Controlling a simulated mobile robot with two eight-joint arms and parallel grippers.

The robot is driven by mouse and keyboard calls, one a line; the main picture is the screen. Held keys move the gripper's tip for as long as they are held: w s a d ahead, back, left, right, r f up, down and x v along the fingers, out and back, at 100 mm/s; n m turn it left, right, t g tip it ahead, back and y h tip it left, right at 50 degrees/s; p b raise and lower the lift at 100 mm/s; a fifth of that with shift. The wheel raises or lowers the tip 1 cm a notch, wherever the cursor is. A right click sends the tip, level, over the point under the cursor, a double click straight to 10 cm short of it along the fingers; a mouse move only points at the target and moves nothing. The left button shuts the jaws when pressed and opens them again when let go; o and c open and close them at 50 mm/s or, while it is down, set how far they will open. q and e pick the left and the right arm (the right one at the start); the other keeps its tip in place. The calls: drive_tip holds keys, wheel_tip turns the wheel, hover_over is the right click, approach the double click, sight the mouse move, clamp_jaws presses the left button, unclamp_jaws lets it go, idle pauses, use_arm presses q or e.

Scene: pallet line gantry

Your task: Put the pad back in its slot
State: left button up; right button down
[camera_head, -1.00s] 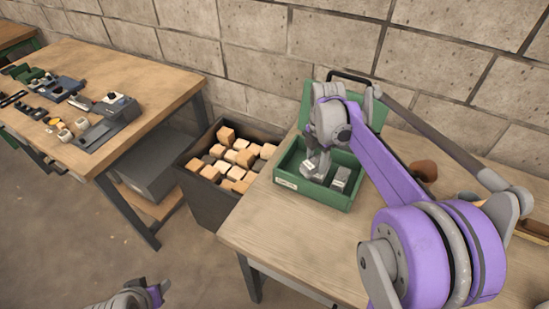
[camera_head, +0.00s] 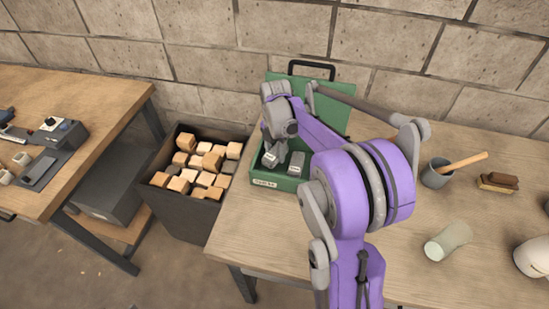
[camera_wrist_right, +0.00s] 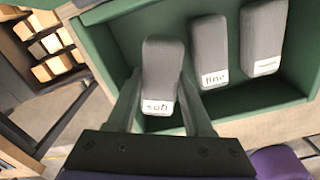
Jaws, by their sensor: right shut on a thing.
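My right gripper (camera_head: 271,150) points down into the open green case (camera_head: 262,180) on the bench. It is shut on a grey pad (camera_wrist_right: 162,72) with a white label reading "soft"; the fingers stand on both sides of it in the right wrist view (camera_wrist_right: 160,105). The held pad is in the left part of the case; I cannot tell whether it touches the floor. To its right in the wrist view are a grey pad labelled "fine" (camera_wrist_right: 209,50) and a third grey pad (camera_wrist_right: 264,30) whose label is unreadable. My left gripper is out of view.
A dark bin (camera_head: 184,212) of wooden blocks stands left of the bench. A mug with a wooden handle (camera_head: 437,174), a brush (camera_head: 498,183) and a pale cylinder (camera_head: 448,241) are on the right. The case's raised lid (camera_head: 330,105) is behind my right gripper.

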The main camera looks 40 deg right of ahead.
sight(275, 158)
drive_tip(key=shift+f, duration=1.55)
drive_tip(key=shift+f, duration=0.15)
drive_tip(key=c, duration=0.6)
unclamp_jaws()
